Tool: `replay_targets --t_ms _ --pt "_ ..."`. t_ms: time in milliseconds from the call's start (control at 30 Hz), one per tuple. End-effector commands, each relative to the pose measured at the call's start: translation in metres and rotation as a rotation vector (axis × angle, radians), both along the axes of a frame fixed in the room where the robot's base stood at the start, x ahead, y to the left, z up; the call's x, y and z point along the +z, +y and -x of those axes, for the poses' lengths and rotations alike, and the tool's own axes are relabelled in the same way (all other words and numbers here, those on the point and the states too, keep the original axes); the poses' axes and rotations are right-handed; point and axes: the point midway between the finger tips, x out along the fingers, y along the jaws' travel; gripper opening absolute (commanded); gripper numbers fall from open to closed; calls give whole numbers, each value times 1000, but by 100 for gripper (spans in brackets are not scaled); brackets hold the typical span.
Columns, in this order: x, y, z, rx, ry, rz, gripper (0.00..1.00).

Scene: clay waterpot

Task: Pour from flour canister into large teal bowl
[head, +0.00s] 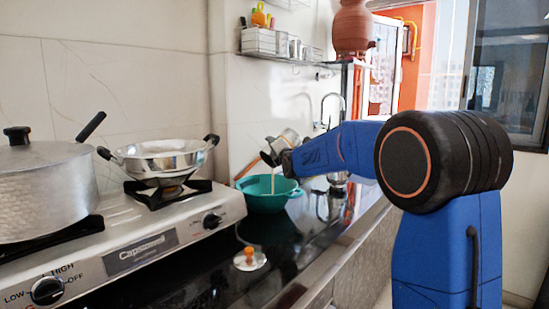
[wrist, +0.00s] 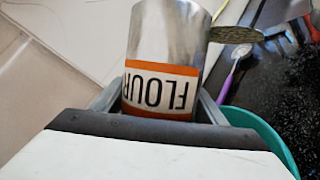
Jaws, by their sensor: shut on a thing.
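My gripper (wrist: 160,108) is shut on the flour canister (wrist: 166,50), a metal can with an orange and white FLOUR label. In the head view the canister (head: 286,139) is tilted above the large teal bowl (head: 266,204). A thin pale stream (head: 273,181) runs from the canister down into the bowl. The bowl stands on the black counter just right of the stove. In the wrist view the bowl's rim (wrist: 268,128) shows at the lower right, partly hidden by my gripper. The bowl's contents are hidden.
The stove with a steel pan (head: 162,160) and a large pot (head: 45,188) is at left. A small white dish with an orange knob (head: 249,260) lies on the counter in front. A tap (head: 333,108) is behind; a shelf (head: 285,58) hangs above.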

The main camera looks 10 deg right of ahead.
Motion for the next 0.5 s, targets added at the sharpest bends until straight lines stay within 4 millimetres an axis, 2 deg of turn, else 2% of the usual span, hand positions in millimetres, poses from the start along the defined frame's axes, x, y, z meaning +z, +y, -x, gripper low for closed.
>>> replay_targets --t_ms 500 --pt "3 3 1 -1 -20 42 23"
